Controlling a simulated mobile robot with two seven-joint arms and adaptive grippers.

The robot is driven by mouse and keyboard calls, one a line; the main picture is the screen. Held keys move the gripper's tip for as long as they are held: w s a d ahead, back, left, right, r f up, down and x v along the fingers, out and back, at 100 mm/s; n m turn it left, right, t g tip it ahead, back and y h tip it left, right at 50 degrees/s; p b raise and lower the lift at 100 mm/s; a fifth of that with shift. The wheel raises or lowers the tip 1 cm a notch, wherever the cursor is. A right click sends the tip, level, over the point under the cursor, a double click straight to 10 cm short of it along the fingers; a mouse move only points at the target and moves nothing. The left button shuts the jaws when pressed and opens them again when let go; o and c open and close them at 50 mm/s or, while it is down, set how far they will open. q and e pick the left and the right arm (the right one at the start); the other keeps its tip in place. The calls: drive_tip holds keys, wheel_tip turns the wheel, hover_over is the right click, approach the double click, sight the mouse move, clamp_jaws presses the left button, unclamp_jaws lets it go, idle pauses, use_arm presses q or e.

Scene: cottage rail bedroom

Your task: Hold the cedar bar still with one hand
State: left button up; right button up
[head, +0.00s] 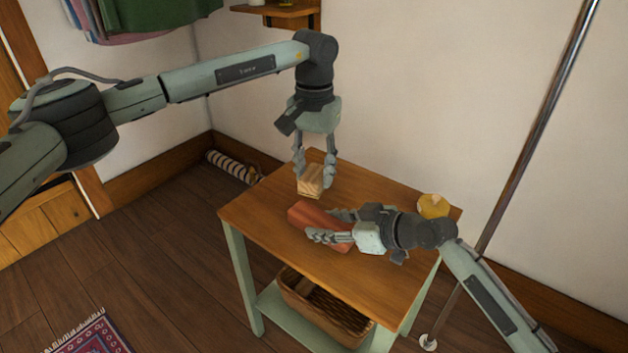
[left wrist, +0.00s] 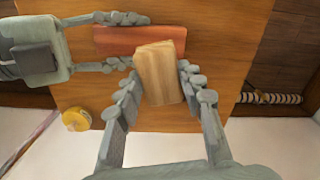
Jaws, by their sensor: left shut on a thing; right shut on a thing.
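The cedar bar (head: 301,214), a reddish-brown block, lies on the small wooden table (head: 262,232). My right gripper (head: 328,225) is shut on it, reaching in from the right with one finger along each long side. The bar also shows in the left wrist view (left wrist: 122,40). My left gripper (head: 314,176) points down behind the bar, shut on a pale wooden block (head: 309,184). In the left wrist view the block (left wrist: 160,72) sits between the fingers and overlaps the bar's near edge in the picture. I cannot tell whether the block touches the table.
A round yellow object (head: 433,206) stands at the table's right corner, close to my right arm. A wicker basket (head: 325,307) sits on the lower shelf. A metal pole (head: 530,140) rises beyond the table. A striped roll (head: 232,167) lies by the wall. The table's front-left part is clear.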

use_arm(q)
drive_tip(key=shift+r, duration=1.2)
use_arm(e)
drive_tip(key=o, duration=1.3)
drive_tip(key=v, duration=1.2)
drive_tip(key=shift+d, duration=0.1)
